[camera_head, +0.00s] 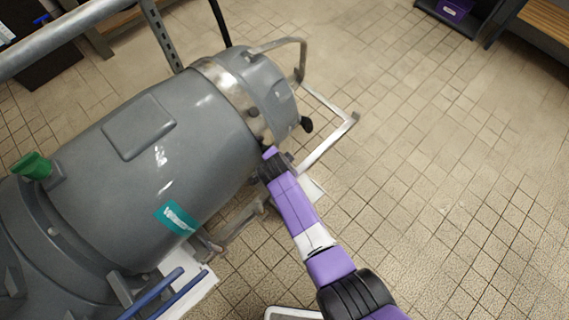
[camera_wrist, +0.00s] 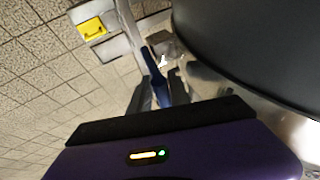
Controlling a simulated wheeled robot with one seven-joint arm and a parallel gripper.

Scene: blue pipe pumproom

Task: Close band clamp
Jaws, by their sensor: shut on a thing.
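The shiny metal band clamp (camera_head: 232,98) wraps around the grey vessel (camera_head: 180,130) near its right end in the head view. A shiny strip of the band (camera_wrist: 290,125) also shows at the right of the wrist view. My gripper (camera_head: 268,160) is at the lower side of the band, close against the vessel. In the wrist view, my gripper (camera_wrist: 166,92) has its dark fingers shut on a narrow blue lever-like part (camera_wrist: 154,70) beside the vessel. How this part joins the band is hard to make out. The clamp's fastening is mostly hidden in the head view.
A metal tube frame (camera_head: 325,150) supports the vessel and sticks out to the right. Blue bars (camera_head: 165,295) lie at lower left. A yellow object (camera_wrist: 93,28) shows near the floor. Tiled floor (camera_head: 430,170) at right is clear.

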